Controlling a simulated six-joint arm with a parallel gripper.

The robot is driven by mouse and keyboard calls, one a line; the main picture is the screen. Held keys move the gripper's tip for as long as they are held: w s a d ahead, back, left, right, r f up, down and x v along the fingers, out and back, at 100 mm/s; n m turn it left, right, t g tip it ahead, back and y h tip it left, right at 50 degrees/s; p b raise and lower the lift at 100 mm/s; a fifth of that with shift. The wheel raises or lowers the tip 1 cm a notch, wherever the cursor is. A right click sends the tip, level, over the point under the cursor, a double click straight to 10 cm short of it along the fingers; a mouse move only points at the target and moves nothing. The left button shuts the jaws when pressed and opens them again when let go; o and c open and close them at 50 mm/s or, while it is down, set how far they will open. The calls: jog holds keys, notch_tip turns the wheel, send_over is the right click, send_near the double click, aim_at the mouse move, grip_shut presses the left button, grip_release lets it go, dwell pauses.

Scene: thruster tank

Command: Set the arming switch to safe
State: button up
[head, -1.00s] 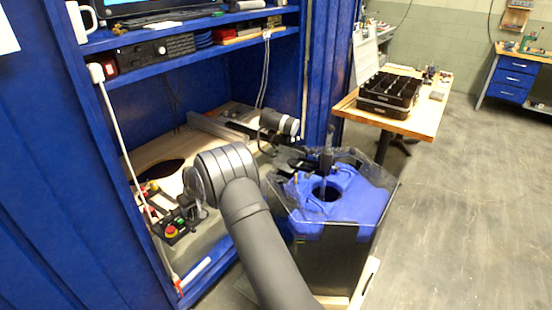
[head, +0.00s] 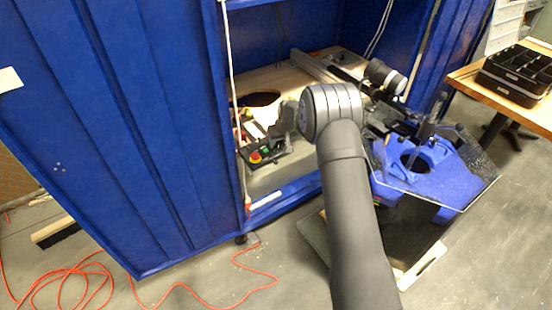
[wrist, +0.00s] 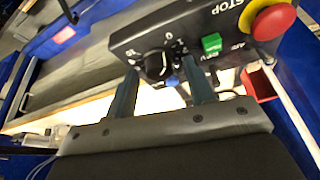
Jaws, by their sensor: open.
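In the wrist view a dark control box (wrist: 190,30) fills the top. It carries a black round knob (wrist: 157,63) with number marks, a green button (wrist: 211,43) and a red stop button (wrist: 270,20) on a yellow ring. Lettering that looks like "AR" shows right of the green button. I cannot clearly make out the arming switch; part of the panel's lower edge is hidden by a finger. My gripper (wrist: 160,68) is open, its fingers on either side of the knob's lower part; contact cannot be told. In the head view my gripper (head: 285,121) is beside the box (head: 262,153).
A blue cabinet (head: 110,120) encloses the bench on the left. A clear-walled tank with a blue insert (head: 445,175) stands right of my arm. Orange cord (head: 240,290) lies on the floor.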

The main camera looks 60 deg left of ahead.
jog(key=shift+r, duration=0.1)
jog(key=c, duration=0.3)
jog(key=shift+s+a+r, duration=0.1)
jog(key=shift+s+r, duration=0.1)
jog(key=shift+r, duration=0.8)
grip_shut()
jog(key=s+d+r+m+g+y, duration=0.3)
jog(key=s+d+r, duration=0.1)
jog(key=s, duration=0.3)
jog(key=shift+d+r+g+y, duration=0.3)
jog(key=shift+d+r, duration=0.1)
jog(key=shift+r, duration=0.1)
